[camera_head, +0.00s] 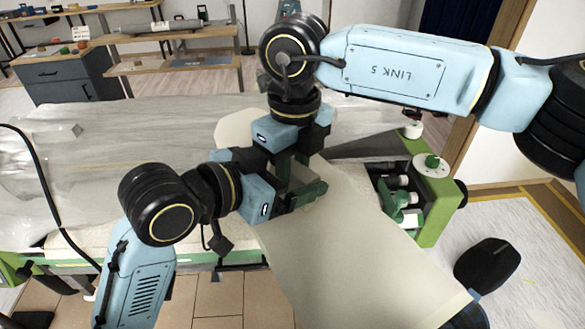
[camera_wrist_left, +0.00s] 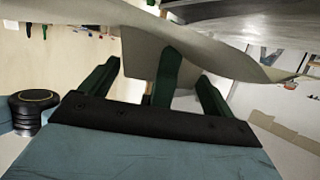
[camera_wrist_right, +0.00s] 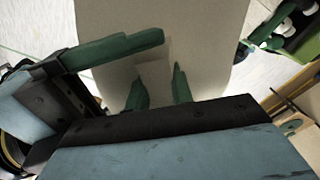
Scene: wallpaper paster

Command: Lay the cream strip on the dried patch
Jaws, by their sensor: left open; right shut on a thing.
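The cream strip (camera_head: 335,245) runs from the worktable over its front edge and hangs toward the lower right. My right gripper (camera_head: 284,170) points down and is shut on the strip's upper part. My left gripper (camera_head: 305,192) is open beside it, with a green finger across the strip. In the left wrist view the strip (camera_wrist_left: 195,50) spans the top behind the open fingers, and a green finger stands between them. The right wrist view shows the strip (camera_wrist_right: 165,25) beyond the right fingers. I cannot make out the dried patch.
A greyish, wrinkled sheet (camera_head: 110,150) covers the worktable's left side. A green-framed machine part (camera_head: 435,190) with white rollers stands right of the strip. A black rounded object (camera_head: 487,265) is at the lower right. Shelves and a dark cabinet (camera_head: 70,78) stand behind.

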